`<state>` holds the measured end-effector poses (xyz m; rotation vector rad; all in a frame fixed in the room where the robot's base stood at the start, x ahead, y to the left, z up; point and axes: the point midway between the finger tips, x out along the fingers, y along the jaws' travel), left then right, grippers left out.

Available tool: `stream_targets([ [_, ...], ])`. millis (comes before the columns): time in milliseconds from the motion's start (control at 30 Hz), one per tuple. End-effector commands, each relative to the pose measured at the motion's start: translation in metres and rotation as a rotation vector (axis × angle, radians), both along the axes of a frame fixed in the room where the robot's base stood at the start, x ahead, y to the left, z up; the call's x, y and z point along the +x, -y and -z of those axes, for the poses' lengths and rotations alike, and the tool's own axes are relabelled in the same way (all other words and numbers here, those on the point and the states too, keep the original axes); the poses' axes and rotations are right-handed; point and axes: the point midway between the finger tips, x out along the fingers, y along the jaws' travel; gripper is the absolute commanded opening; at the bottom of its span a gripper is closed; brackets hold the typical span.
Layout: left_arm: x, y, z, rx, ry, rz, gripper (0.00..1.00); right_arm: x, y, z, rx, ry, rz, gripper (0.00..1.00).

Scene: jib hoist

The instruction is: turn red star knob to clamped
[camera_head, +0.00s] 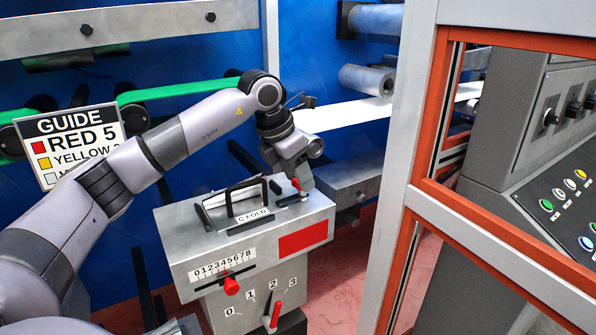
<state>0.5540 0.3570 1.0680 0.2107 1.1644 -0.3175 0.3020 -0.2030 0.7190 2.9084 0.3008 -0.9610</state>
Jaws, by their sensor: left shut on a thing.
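The red knob (296,184) is on top of the grey metal box (185,246), toward its right end. Only a small red part of it shows, and I cannot make out its star shape or its turn position. My left gripper (301,183) comes down over it from above and is shut on it, with the fingers hiding most of it. A second red knob (231,286) sits on the box front below a 0 to 8 scale (222,263). My right gripper is not in view.
A black handle (246,192) stands by the C FOLD label, close left of the gripper. A red lever (276,315) is low on the front. A GUIDE sign (70,140) hangs at left. An orange-edged grey frame (421,200) and button console (565,205) stand at right.

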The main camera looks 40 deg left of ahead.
Motion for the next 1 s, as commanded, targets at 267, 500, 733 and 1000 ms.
stream_targets([
  [267, 0.0001, -0.0011, -0.0011, 0.001, 0.0, 0.046, 0.16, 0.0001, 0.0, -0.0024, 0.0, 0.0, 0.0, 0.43],
  [500, 0.0001, -0.0012, -0.0008, 0.001, 0.001, 0.05, 0.16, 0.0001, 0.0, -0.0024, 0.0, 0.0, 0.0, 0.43],
  [733, 0.0002, -0.0011, -0.0008, 0.002, 0.001, 0.05, 0.72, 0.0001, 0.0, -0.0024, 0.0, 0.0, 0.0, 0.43],
  [1000, 0.0001, -0.001, -0.0007, 0.001, 0.001, 0.048, 0.72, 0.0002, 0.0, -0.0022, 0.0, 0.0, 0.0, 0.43],
])
